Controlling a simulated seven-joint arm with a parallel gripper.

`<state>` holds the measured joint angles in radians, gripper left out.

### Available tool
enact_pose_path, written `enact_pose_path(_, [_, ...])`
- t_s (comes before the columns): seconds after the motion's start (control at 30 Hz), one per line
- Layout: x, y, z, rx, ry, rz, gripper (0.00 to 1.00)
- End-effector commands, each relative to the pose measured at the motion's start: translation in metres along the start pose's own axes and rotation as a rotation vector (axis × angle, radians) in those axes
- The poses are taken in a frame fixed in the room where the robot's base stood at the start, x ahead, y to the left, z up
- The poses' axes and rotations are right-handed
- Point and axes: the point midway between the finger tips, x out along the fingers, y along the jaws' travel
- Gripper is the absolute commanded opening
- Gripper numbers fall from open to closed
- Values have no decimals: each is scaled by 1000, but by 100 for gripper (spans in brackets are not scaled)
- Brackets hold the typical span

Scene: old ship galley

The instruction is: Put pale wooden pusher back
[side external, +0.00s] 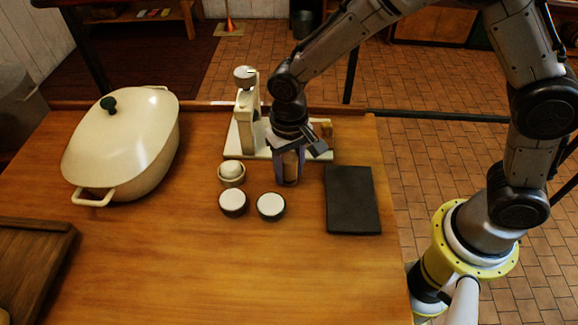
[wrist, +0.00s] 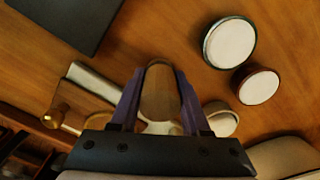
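The pale wooden pusher (wrist: 160,92) is upright between the two fingers of my gripper (wrist: 158,80) in the wrist view, and the fingers meet its sides. In the side view my gripper (side external: 288,172) points down, with the tan pusher (side external: 290,163) showing between its fingers. It is in front of a white stand (side external: 245,120) with an upright press and a pale base. A small wooden piece (side external: 324,129) is at the right end of that base. I cannot tell whether the pusher's lower end touches the table.
A cream cup with a rounded top (side external: 231,174) and two white-topped round pots (side external: 233,203) (side external: 271,206) stand close to my gripper's left. A dark slab (side external: 352,200) lies to the right. A lidded cream casserole (side external: 125,145) is far left. The front middle table is clear.

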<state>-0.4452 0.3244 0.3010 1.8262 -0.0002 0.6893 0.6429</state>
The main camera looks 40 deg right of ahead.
Motion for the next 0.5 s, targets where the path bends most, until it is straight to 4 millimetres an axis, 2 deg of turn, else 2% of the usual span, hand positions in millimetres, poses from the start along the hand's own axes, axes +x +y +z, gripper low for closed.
enact_pose_path(0.03, [0,0,0,0,0,0,55])
enact_pose_path(0.13, [0,0,0,0,0,0,73])
enact_pose_path(0.17, [0,0,0,0,0,0,76])
enact_pose_path(0.5, [-4,0,0,0,0,0,76])
